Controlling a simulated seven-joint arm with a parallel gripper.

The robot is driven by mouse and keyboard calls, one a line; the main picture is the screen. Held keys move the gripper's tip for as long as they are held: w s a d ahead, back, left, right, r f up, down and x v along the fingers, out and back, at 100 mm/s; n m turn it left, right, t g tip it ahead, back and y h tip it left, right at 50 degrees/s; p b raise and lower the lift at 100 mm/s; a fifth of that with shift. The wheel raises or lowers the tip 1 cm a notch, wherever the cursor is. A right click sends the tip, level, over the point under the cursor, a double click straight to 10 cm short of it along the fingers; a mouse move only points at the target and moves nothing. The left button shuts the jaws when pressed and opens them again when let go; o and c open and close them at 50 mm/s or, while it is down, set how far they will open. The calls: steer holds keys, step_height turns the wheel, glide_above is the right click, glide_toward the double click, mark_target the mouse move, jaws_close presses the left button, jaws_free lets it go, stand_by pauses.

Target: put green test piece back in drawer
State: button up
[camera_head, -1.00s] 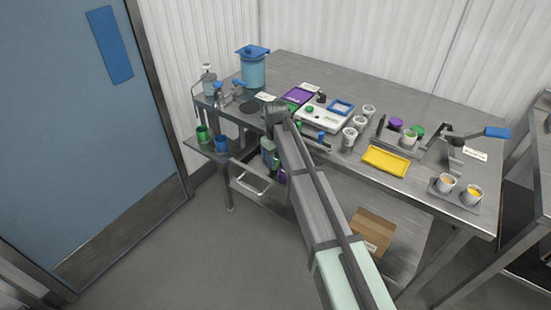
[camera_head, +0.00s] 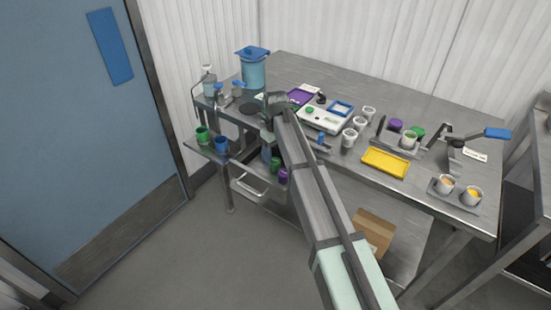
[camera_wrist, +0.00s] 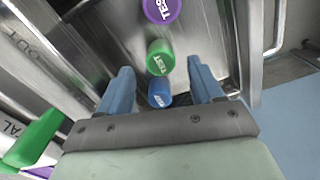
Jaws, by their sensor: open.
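The green test piece (camera_wrist: 159,57), marked TEST, stands in the open drawer (camera_wrist: 212,28) between a purple test piece (camera_wrist: 161,8) and a blue test piece (camera_wrist: 160,91). My gripper (camera_wrist: 159,66) is open above them, with a blue finger on each side and a gap to the green piece. In the head view the green piece (camera_head: 275,164) and the purple piece (camera_head: 283,176) show in the drawer (camera_head: 248,190) below the bench. My arm hides part of the drawer there.
The bench carries a white scale (camera_head: 325,118), a yellow tray (camera_head: 386,162) and several cups. A cardboard box (camera_head: 374,232) sits under the bench. The floor before the drawer is clear.

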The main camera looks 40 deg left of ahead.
mark_target(275, 161)
step_height(275, 161, up, 8)
steer(key=shift+r, duration=0.15)
stand_by(1.4)
